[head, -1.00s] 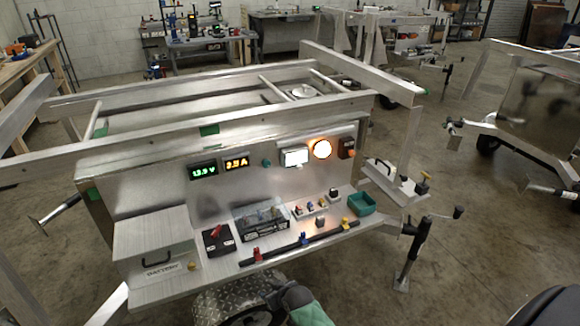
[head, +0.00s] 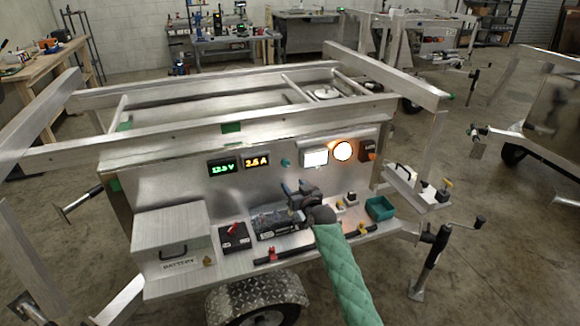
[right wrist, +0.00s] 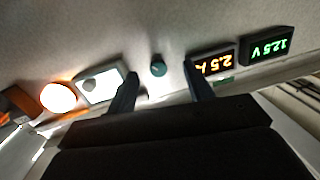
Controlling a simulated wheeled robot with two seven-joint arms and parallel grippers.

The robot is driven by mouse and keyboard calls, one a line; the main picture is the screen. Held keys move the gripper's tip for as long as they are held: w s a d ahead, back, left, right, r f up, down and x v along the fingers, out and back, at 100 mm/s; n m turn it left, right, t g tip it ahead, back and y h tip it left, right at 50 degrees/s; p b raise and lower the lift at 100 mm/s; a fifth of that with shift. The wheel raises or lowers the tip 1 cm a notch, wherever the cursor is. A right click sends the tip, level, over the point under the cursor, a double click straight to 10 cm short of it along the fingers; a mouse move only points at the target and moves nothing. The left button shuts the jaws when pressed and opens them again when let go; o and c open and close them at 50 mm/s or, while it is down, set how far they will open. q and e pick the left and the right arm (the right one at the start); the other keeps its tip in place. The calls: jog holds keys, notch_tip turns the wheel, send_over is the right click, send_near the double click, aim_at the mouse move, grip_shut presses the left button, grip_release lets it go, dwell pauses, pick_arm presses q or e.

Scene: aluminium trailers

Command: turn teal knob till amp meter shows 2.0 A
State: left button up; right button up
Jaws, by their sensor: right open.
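The teal knob (head: 286,162) sits on the aluminium panel, between the amp meter (head: 257,161) and a lit white panel. In the right wrist view the knob (right wrist: 158,68) shows beyond and between my two fingertips, apart from both. The amp meter (right wrist: 214,64) appears upside down there and reads 2.5 A in orange. My right gripper (head: 298,190) is open and empty, in front of the panel and just below the knob. It also shows in the right wrist view (right wrist: 160,84). My left gripper is not in view.
A green volt meter (head: 222,167) reads about 12.5 V. Right of the knob are a lit white panel (head: 314,158), a round orange lamp (head: 342,151) and a switch box (head: 368,150).

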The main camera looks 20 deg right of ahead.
aim_at(287, 164)
jog(key=shift+t, duration=0.5)
jog(key=w+r, duration=0.1)
jog(key=w, duration=0.2)
jog(key=w+r+p, duration=0.1)
jog(key=w, duration=0.1)
jog(key=w+r+p, duration=0.1)
jog(key=w, duration=0.2)
jog(key=shift+w+d, duration=0.2)
jog(key=shift+w, duration=0.1)
pick_arm(q)
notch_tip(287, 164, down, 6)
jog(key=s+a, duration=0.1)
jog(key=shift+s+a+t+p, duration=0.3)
jog(key=shift+p, duration=0.05)
pick_arm(e)
jog(key=shift+w+f, duration=0.1)
jog(key=shift+w, duration=0.35)
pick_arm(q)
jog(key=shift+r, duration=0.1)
pick_arm(e)
jog(key=c, duration=1)
jog(key=shift+o, duration=0.2)
